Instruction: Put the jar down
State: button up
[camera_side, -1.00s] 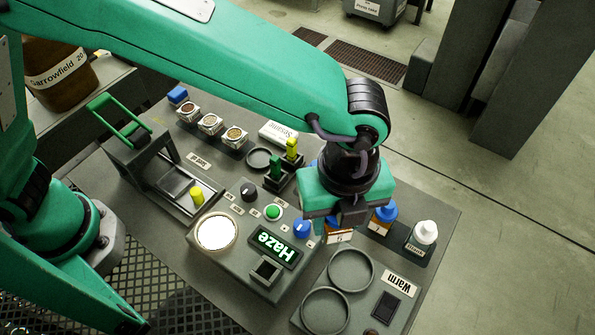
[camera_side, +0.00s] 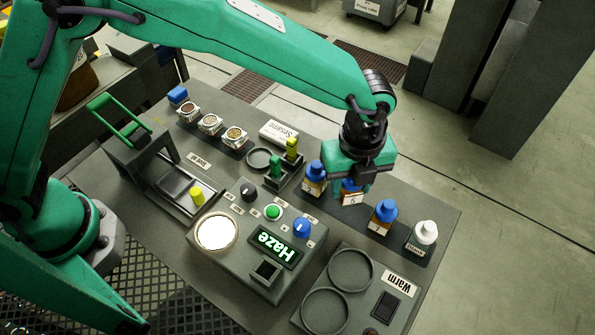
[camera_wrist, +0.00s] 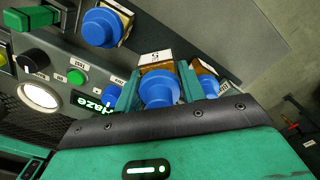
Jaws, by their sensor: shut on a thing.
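My gripper (camera_side: 351,187) is shut on an amber jar (camera_side: 352,199) with a blue cap and a white numbered label. The jar looks upright and is in line between two similar jars at the back right of the bench. I cannot tell whether its base touches the surface. In the wrist view the two green fingers of my gripper (camera_wrist: 160,90) lie on either side of the held jar's blue cap (camera_wrist: 160,90), with its label just beyond.
A blue-capped jar (camera_side: 314,178) stands left of my gripper and another (camera_side: 382,218) stands right, both close. A white-capped bottle (camera_side: 424,236) stands farther right. In front are the control box (camera_side: 235,255) with a lit "Haze" display and the "Warm" plate (camera_side: 375,280) with two rings.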

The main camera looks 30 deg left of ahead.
aim_at(349, 194)
jog(key=shift+w+a+f, duration=0.1)
jog(key=shift+w+f, duration=0.05)
jog(key=shift+w, duration=0.2)
jog(key=shift+f, duration=0.1)
jog(key=shift+f, duration=1.9)
jog(key=shift+f, duration=0.15)
jog(key=o, duration=1.2)
notch_tip(349, 194, up, 12)
jog(key=shift+r, duration=0.1)
